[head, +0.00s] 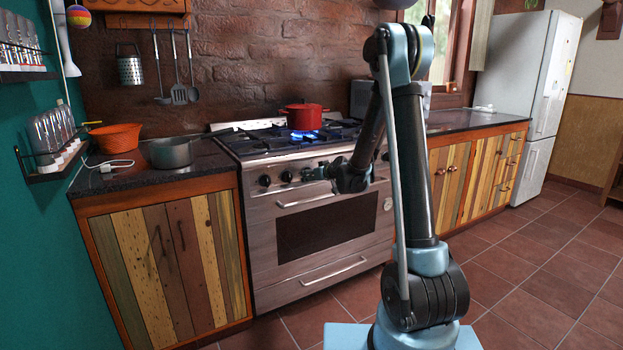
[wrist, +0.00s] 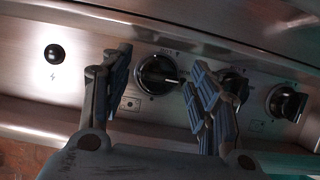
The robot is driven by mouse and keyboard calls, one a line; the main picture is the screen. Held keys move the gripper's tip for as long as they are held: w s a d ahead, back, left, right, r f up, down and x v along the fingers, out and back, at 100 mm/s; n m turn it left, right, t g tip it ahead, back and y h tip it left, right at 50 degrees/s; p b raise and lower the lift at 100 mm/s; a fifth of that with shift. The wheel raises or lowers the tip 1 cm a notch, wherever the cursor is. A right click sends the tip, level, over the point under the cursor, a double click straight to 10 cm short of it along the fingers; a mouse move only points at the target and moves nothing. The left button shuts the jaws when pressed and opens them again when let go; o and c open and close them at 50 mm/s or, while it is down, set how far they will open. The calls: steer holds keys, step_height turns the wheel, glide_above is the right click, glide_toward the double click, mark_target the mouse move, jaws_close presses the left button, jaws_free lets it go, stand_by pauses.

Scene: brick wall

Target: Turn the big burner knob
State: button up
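The steel stove (head: 320,225) has a row of black knobs on its front panel. In the wrist view, a round black knob (wrist: 158,74) lies between the two fingers of my gripper (wrist: 157,70). Its grip bar lies roughly sideways in the picture, with a pale mark at its right end. My gripper is open, and I cannot tell whether either finger touches the knob. The right finger partly hides another knob (wrist: 236,84). A further knob (wrist: 287,102) is at the right. In the head view my gripper (head: 318,172) is at the panel. No readable label shows which knob is the big burner's.
A small black button (wrist: 54,54) is left of the fingers. A blue flame burns on the stovetop near a red pot (head: 303,115). The oven handle (head: 305,200) runs below the knobs. A grey pot (head: 171,153) stands on the left counter. The tiled floor is clear at right.

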steer(key=c, duration=0.8)
steer(key=shift+a, duration=0.15)
steer(key=shift+c, duration=0.2)
steer(key=shift+w+d+f+m+g+y, duration=0.1)
steer(key=shift+d+m+g+y, duration=0.1)
steer(key=shift+m+y, duration=1.55)
steer(key=shift+s+d+f+m+g+y, duration=0.15)
steer(key=shift+m+y, duration=0.55)
steer(key=shift+m, duration=2)
steer(key=shift+w+d+f+m+g+y, duration=0.2)
steer(key=shift+m+y, duration=1.05)
steer(key=shift+m, duration=1)
steer(key=shift+a+r, duration=0.15)
